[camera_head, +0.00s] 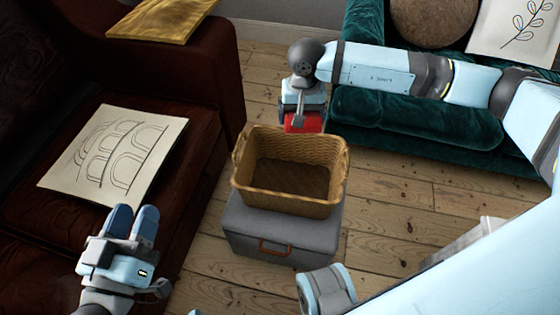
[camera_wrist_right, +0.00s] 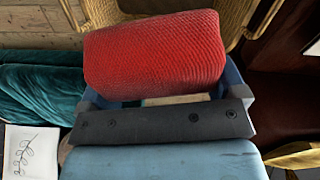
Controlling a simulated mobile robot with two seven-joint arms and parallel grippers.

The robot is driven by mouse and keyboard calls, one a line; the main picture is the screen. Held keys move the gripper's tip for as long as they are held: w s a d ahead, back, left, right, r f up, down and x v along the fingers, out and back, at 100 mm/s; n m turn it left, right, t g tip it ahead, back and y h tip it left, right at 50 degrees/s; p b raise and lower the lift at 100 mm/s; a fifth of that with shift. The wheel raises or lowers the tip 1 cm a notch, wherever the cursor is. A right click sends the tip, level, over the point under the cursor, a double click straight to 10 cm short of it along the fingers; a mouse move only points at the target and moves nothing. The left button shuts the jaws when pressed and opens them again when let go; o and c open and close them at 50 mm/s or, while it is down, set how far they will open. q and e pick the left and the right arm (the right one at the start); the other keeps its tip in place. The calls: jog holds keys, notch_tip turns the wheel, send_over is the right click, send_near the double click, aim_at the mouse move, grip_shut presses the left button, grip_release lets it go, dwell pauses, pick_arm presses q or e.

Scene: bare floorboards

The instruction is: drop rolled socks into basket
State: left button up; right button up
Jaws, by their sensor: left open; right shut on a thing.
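The wicker basket (camera_head: 290,203) stands on a grey box and looks empty inside. My right gripper (camera_head: 302,118) is behind the basket's far rim, shut on the red rolled socks (camera_head: 300,123). In the right wrist view the red rolled socks (camera_wrist_right: 155,50) lie between the blue fingers, and part of the basket (camera_wrist_right: 245,12) shows beyond them. In the head view the basket's rim hides the lower part of the socks. My left gripper (camera_head: 132,222) is open and empty at the lower left, in front of the brown sofa.
A grey box (camera_head: 262,236) with a handle supports the basket. A dark brown sofa (camera_head: 205,130) with a printed cushion (camera_head: 115,155) is at left. A green sofa (camera_head: 420,120) is behind at right. Bare floorboards (camera_head: 390,215) lie right of the box.

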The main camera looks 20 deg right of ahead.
jog(key=shift+w+f, duration=0.2)
jog(key=shift+f+b, duration=0.3)
pick_arm(q)
jog(key=shift+g, duration=0.9)
jog(key=shift+w+d+f+b, duration=0.15)
jog(key=shift+f+b, duration=1.15)
jog(key=shift+f, duration=0.95)
pick_arm(e)
jog(key=shift+f, duration=2.55)
jog(key=o, duration=0.6)
jog(key=shift+r, duration=0.1)
pick_arm(q)
notch_tip(320, 180, up, 6)
jog(key=t+p, duration=0.2)
jog(key=p, duration=0.2)
jog(key=shift+a+r+t, duration=0.25)
jog(key=shift+t, duration=0.05)
pick_arm(e)
notch_tip(320, 180, up, 14)
jog(key=shift+f, duration=0.15)
